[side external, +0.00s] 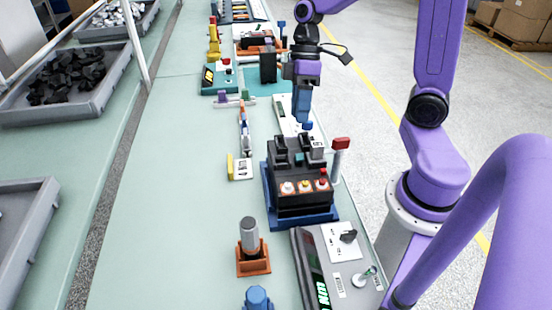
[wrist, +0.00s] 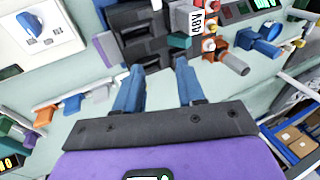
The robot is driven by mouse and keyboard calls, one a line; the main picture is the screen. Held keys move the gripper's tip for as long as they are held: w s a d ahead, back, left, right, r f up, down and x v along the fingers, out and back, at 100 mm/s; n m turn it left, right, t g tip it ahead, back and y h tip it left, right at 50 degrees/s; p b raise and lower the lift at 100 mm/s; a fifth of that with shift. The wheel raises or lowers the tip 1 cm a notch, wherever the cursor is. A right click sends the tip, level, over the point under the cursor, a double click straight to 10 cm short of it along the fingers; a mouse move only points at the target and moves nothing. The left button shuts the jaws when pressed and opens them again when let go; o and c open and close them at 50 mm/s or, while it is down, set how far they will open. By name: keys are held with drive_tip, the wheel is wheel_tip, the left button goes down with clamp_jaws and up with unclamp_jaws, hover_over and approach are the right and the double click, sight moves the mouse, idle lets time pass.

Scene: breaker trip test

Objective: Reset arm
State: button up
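My gripper (side external: 306,124) points down just behind the black breaker unit (side external: 300,190), near its top in the picture. Its two blue fingers show in the wrist view (wrist: 158,68), spread apart with nothing between them. The breaker unit stands upright on a blue base, with dark switch blocks on top and a row of orange-rimmed buttons on its front. A red-capped lever (side external: 340,150) stands at its right side. The unit shows partly in the wrist view (wrist: 145,40), beyond the fingertips. I cannot tell from the side view whether the fingers touch it.
A grey console (side external: 318,262) with a green display and a dial is in front. An orange holder (side external: 253,263) with a grey cylinder stands left of it. Grey bins (side external: 105,90) line the left. The bench's left-middle is clear.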

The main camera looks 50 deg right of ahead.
drive_tip(key=s+a, duration=0.1)
drive_tip(key=s, duration=0.1)
drive_tip(key=s+a+n+h, duration=0.1)
drive_tip(key=s, duration=0.2)
drive_tip(key=s+a+h, duration=0.1)
drive_tip(key=s+a, duration=0.1)
drive_tip(key=shift+s+a+r+n, duration=0.1)
drive_tip(key=shift+s+r+n, duration=0.05)
drive_tip(key=shift+n, duration=0.15)
drive_tip(key=s+n+t+h, duration=0.1)
drive_tip(key=s+n+t, duration=0.1)
drive_tip(key=s, duration=0.5)
drive_tip(key=shift+s+a, duration=0.25)
drive_tip(key=shift+a, duration=0.2)
